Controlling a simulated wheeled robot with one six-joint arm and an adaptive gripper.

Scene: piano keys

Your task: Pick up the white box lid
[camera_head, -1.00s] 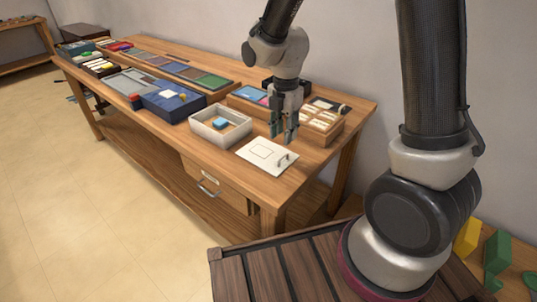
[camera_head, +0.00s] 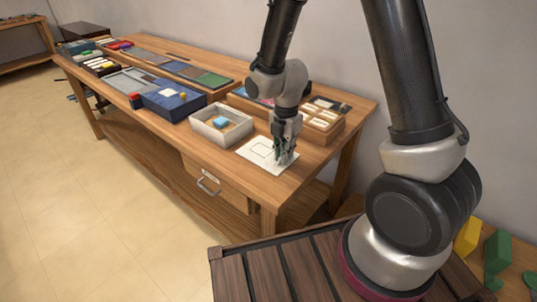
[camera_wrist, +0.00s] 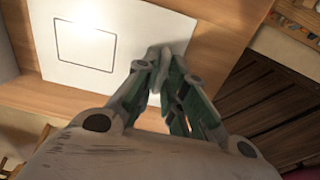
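The white box lid (camera_head: 262,151) lies flat on the wooden table near its front right end. It has a thin dark square outline and a small grey handle near its right side. In the wrist view the lid (camera_wrist: 60,72) fills the upper left. My gripper (camera_head: 284,159) points down at the lid's right part. In the wrist view the fingertips (camera_wrist: 163,68) come close together at the handle and appear shut on it, partly hiding it. No gap shows between the lid and the table.
An open white box (camera_head: 207,132) with a blue block inside stands just left of the lid. A wooden box with pale pieces (camera_head: 318,132) is behind to the right. A blue box (camera_head: 165,112) stands further left. Bare table lies around the lid's front.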

